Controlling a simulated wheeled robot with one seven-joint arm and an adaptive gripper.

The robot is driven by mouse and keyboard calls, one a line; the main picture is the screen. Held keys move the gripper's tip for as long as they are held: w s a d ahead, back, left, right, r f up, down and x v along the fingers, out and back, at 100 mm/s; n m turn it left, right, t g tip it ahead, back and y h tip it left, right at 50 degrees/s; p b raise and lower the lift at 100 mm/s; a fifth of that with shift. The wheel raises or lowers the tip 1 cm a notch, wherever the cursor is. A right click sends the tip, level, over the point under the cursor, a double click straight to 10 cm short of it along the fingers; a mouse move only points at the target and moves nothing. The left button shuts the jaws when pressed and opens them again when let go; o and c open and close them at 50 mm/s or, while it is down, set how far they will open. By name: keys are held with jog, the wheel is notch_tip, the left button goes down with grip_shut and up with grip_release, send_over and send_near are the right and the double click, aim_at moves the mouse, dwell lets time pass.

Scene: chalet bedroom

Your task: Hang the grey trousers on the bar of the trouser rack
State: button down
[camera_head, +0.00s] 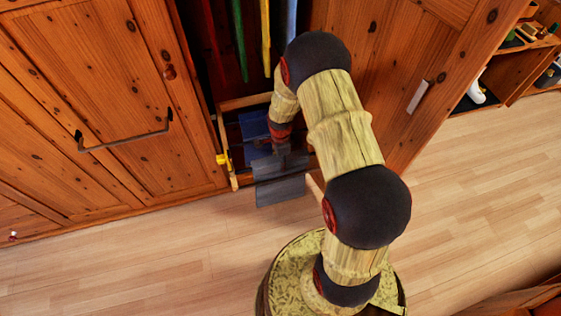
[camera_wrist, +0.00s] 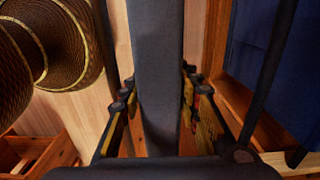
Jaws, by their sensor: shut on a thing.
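The grey trousers (camera_head: 280,190) hang from my gripper (camera_head: 281,147) at the front of the pull-out trouser rack. In the wrist view the grey cloth (camera_wrist: 158,60) runs as a long strip between the two fingers of my gripper (camera_wrist: 158,105), which is shut on it. The trouser rack (camera_head: 233,182) has a light wooden frame and stands out of the wardrobe's open bay. A thin dark bar (camera_wrist: 270,75) slants down the right of the wrist view. I cannot tell whether the trousers touch any bar. My arm hides part of the rack.
Blue trousers (camera_head: 254,124) hang on the rack just behind, and their cloth (camera_wrist: 258,40) is close on the right in the wrist view. A yellow knob (camera_head: 222,159) is at the rack's left. Green (camera_head: 239,40) and yellow (camera_head: 265,38) garments hang above. The floor (camera_head: 130,265) is clear.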

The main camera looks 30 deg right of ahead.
jog(key=c, duration=1.2)
grip_release()
